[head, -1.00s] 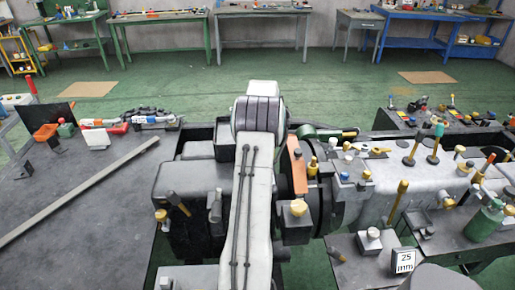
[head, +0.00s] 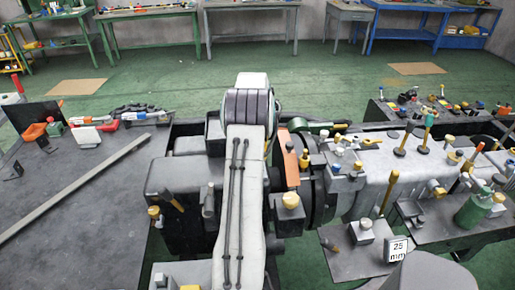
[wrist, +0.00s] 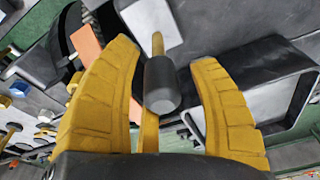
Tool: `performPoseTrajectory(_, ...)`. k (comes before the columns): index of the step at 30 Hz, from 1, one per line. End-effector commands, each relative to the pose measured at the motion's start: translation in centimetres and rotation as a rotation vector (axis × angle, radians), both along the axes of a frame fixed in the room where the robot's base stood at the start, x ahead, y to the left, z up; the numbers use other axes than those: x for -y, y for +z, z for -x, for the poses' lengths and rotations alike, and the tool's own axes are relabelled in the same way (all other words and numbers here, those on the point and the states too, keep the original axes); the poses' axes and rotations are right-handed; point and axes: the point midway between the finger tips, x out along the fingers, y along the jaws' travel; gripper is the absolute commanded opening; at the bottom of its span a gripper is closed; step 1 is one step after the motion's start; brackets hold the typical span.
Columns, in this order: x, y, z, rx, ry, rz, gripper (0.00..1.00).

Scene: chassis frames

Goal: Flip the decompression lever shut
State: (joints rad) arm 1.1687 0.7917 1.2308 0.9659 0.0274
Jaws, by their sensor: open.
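In the wrist view a lever with a dark grey cylindrical grip (wrist: 161,85) and a thin yellow rod stands between the two yellow fingers of my gripper (wrist: 165,95). The fingers are apart, with a visible gap on each side of the grip. The rod runs up behind the grip toward a pale grey part. I take this to be the decompression lever; its mount is hidden. In the head view my pale arm (head: 242,190) reaches over the dark engine block, and my gripper is hidden. I cannot tell which lever there is the same one.
An orange part (head: 288,158) and a yellow knob (head: 290,200) stand close right of my arm. Several upright yellow-handled levers and a green bottle (head: 473,211) are farther right. A grey bar (head: 75,188) lies across the left bench. Green floor is open behind.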

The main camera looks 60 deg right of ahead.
Motion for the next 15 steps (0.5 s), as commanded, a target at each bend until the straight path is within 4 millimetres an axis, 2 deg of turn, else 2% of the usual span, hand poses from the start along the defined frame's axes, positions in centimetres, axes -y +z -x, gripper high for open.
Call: performPoseTrajectory(15,-1.0,8.0,0.5,0.001,0.000,0.004,0.55)
